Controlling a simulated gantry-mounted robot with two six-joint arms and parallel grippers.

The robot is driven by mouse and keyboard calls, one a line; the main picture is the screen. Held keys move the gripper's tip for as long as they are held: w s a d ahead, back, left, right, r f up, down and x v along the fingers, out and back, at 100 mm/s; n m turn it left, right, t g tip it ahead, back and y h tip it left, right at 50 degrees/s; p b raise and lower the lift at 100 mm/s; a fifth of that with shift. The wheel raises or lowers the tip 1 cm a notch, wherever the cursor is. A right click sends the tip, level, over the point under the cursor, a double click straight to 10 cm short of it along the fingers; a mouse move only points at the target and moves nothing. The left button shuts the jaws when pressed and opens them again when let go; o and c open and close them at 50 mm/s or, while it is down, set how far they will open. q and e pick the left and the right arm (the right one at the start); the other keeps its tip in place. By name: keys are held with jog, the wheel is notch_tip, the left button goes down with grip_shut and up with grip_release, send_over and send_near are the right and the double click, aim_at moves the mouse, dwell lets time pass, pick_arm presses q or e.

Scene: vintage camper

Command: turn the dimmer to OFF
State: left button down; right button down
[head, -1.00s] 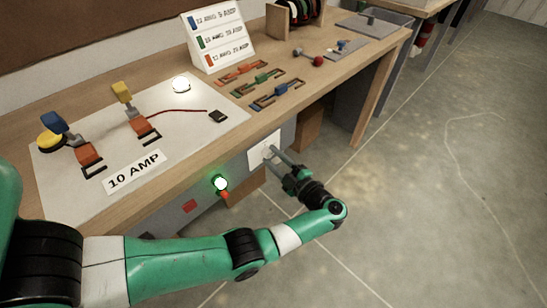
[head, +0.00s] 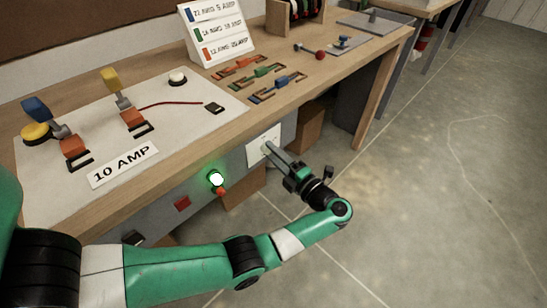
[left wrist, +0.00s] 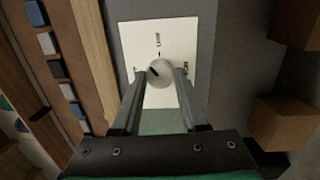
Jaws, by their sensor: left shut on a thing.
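The dimmer is a round pale knob (left wrist: 161,76) on a square white plate (left wrist: 160,33) in the left wrist view. A dark pointer mark on the knob is tilted to the upper left in that view. The plate also shows in the head view (head: 265,135), on the bench's grey front. My left gripper (head: 268,149) has one finger on each side of the knob and is shut on it. The fingers mostly hide the knob in the head view. The plate's lettering is too small to read. My right gripper is not in view.
A white bulb (head: 178,78) on the bench-top panel is unlit. A green lamp (head: 216,179) glows on the front, left of the plate, with a red part below. Brown boxes (head: 308,128) stand under the bench. The floor at right is clear.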

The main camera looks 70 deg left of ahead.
pick_arm(q)
jog(key=n+g, duration=0.1)
jog(key=n, duration=1.1)
jog(key=shift+w+g, duration=0.1)
jog(key=shift+g, duration=0.3)
jog(key=shift+c, duration=2.2)
grip_release()
